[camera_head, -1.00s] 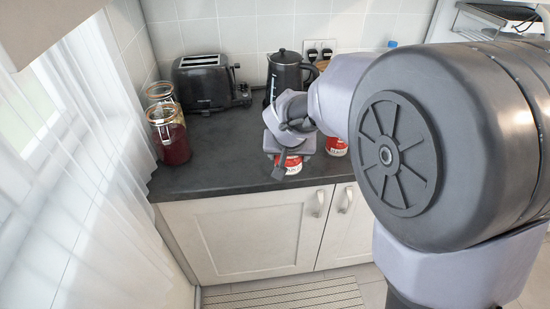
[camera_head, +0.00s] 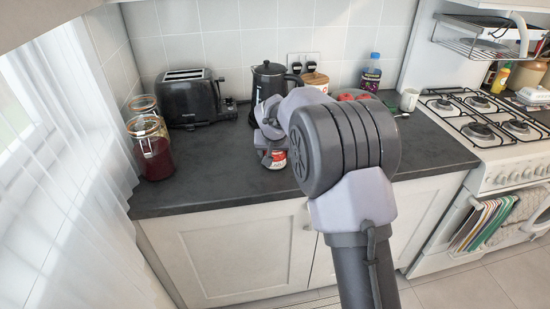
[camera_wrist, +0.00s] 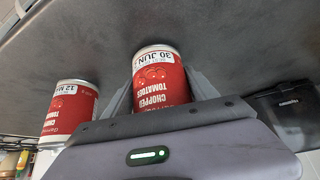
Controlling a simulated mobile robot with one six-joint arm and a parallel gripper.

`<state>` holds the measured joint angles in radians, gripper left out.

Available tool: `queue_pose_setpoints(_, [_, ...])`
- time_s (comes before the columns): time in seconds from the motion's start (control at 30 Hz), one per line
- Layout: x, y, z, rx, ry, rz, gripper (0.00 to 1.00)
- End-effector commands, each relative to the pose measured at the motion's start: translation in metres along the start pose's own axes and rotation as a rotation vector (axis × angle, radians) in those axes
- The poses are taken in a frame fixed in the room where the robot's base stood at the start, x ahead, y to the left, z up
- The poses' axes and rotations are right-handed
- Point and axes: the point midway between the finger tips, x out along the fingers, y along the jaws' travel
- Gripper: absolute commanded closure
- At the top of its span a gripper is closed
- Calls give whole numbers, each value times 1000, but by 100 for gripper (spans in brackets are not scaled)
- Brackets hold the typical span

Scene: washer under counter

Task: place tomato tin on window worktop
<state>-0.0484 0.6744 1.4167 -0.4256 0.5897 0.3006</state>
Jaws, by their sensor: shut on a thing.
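The red and white tomato tin (camera_wrist: 160,85) is between the two fingers of my gripper (camera_wrist: 163,92) in the wrist view, which shows its label upside down. The gripper is shut on it. In the head view the tin (camera_head: 277,160) shows beneath my gripper (camera_head: 268,150), over the dark worktop (camera_head: 215,180) below the window side; I cannot tell whether it touches the surface. A second, similar tin (camera_wrist: 70,108) stands to the left in the wrist view, apart from the held one. In the head view my arm hides part of the worktop.
Lidded jars (camera_head: 152,150) stand at the left by the curtain. A black toaster (camera_head: 190,97) and kettle (camera_head: 270,85) are at the back. A bottle (camera_head: 371,73) and white mug (camera_head: 409,99) are right of them, near the hob (camera_head: 485,115). The worktop's front left is clear.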

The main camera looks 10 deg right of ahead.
Motion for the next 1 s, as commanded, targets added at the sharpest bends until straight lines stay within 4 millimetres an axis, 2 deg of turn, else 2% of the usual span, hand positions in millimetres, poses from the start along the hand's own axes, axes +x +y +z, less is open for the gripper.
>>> queue_pose_setpoints(0.03, [6,0,4,0,2,0,100])
queue_pose_setpoints(0.37, [7,0,5,0,2,0,100])
queue_pose_setpoints(0.4, [6,0,5,0,0,0,25])
queue_pose_setpoints(0.47, [6,0,4,0,0,0,13])
queue_pose_setpoints(0.8, [3,0,2,1,0,0,11])
queue_pose_setpoints(0.87, [-6,0,1,0,1,0,11])
queue_pose_setpoints(1.0, [-45,0,-1,0,2,0,11])
